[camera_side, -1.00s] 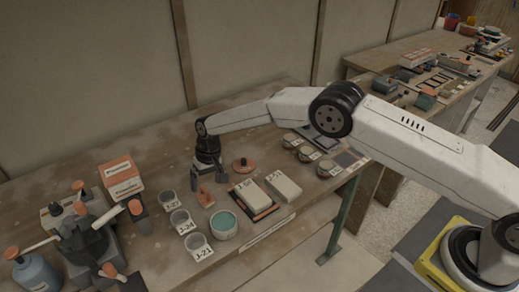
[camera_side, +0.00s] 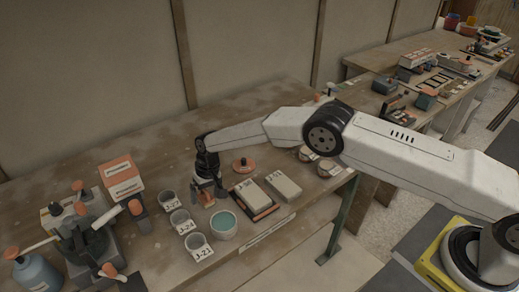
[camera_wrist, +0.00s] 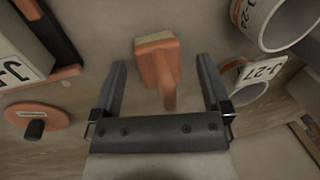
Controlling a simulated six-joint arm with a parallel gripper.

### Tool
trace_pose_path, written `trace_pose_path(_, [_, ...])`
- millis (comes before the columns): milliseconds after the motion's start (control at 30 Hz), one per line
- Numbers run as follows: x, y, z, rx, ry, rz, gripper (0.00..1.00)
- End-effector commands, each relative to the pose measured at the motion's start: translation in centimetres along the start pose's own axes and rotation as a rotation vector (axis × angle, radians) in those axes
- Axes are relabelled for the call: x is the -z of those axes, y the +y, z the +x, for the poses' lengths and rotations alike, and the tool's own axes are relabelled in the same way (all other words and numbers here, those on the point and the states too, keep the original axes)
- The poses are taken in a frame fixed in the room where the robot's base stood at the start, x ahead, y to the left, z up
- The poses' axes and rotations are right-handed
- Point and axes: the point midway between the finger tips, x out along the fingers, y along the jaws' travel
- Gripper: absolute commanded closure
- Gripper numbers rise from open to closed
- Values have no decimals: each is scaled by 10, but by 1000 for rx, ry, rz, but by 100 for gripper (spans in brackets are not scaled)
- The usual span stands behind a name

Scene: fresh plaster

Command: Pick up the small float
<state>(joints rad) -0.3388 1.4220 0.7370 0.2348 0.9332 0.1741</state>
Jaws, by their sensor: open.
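The small float, an orange block with a pale edge and a handle, lies on the bench; it shows in the wrist view (camera_wrist: 157,62) between the two fingers. In the side view the float (camera_side: 206,198) is partly hidden by my gripper (camera_side: 207,188). My gripper (camera_wrist: 161,62) is open, with dark fingers spread to the left and right of the float and nothing held. In the wrist view, gaps show between the float and both fingers. I cannot tell how far the fingertips are above the bench.
Several labelled grey cups (camera_side: 169,200) stand left of my gripper. A bowl of teal material (camera_side: 223,226) is in front. An orange disc with a dark knob (camera_side: 243,166) and two pale blocks, one here (camera_side: 284,186), lie to the right. An orange-and-white box (camera_side: 121,177) stands at left.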

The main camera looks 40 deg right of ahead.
Motion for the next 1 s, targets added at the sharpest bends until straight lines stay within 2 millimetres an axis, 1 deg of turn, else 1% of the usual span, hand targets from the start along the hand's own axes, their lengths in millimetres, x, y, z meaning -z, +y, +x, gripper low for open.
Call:
trace_pose_path(67, [0, 0, 0, 0, 0, 0, 2])
trace_pose_path(167, [0, 0, 0, 0, 0, 0, 31])
trace_pose_path(200, [0, 0, 0, 0, 0, 0, 43])
trace_pose_path(267, [0, 0, 0, 0, 0, 0, 62])
trace_pose_path(300, [0, 0, 0, 0, 0, 0, 75])
trace_pose_path(367, [0, 0, 0, 0, 0, 0, 94])
trace_pose_path(400, [0, 0, 0, 0, 0, 0, 100])
trace_pose_path(767, [0, 0, -3, 0, 0, 0, 100])
trace_pose_path(867, [0, -1, -7, 0, 1, 0, 100])
trace_pose_path(1000, [1, -4, -17, -1, 1, 0, 100])
